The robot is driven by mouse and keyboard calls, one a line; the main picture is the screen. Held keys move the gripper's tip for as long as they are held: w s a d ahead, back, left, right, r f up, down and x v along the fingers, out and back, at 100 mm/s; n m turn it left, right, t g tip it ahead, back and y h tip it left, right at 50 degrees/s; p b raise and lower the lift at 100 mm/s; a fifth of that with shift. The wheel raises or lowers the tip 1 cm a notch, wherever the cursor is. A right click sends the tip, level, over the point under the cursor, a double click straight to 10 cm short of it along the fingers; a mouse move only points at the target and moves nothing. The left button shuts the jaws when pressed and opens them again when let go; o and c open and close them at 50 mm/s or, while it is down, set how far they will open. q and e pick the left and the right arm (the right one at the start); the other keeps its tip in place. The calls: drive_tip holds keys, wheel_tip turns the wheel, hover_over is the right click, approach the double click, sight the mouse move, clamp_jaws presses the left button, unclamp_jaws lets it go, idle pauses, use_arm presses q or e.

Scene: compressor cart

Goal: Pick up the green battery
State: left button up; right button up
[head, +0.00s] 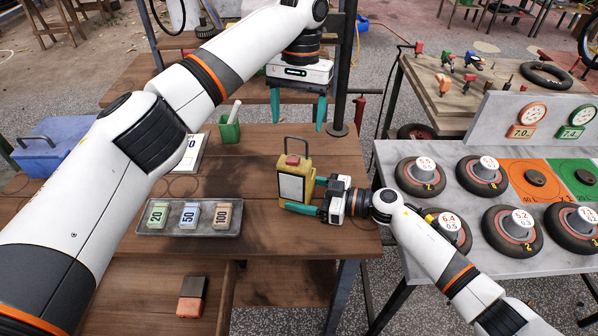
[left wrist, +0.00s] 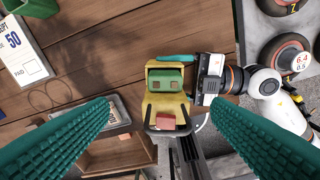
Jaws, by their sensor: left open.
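My left gripper (head: 298,108) is open and empty, high above the bench, with its teal fingers pointing down. In the left wrist view a green block (left wrist: 165,82) with two dark round marks, which looks like the green battery, sits in the far end of a yellow device (left wrist: 178,104). It lies ahead of my left gripper (left wrist: 160,130), between the finger lines. In the head view the yellow device (head: 311,177) has a white front panel, a red part on top and a dark handle; the green block is hidden. My right gripper (head: 309,195) has its fingers closed along two sides of the device.
A grey tray (head: 150,229) with labelled blocks lies left of the device. A dark post (head: 344,70) rises behind. Wheels lie on a grey table (head: 420,250) at right.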

use_arm(q)
drive_tip(key=f, duration=0.5)
drive_tip(key=shift+s+a+f, duration=0.15)
drive_tip(key=shift+s+f, duration=0.1)
drive_tip(key=shift+s, duration=0.15)
drive_tip(key=shift+s+d+f, duration=0.15)
drive_tip(key=shift+s+f, duration=0.05)
drive_tip(key=shift+f, duration=1.25)
drive_tip(key=shift+s+d+f, duration=0.1)
drive_tip(key=shift+s+f, duration=0.05)
drive_tip(key=shift+f, duration=1.25)
drive_tip(key=c, duration=1.1)
drive_tip(key=shift+c, duration=0.2)
wheel_tip(320, 180, up, 28)
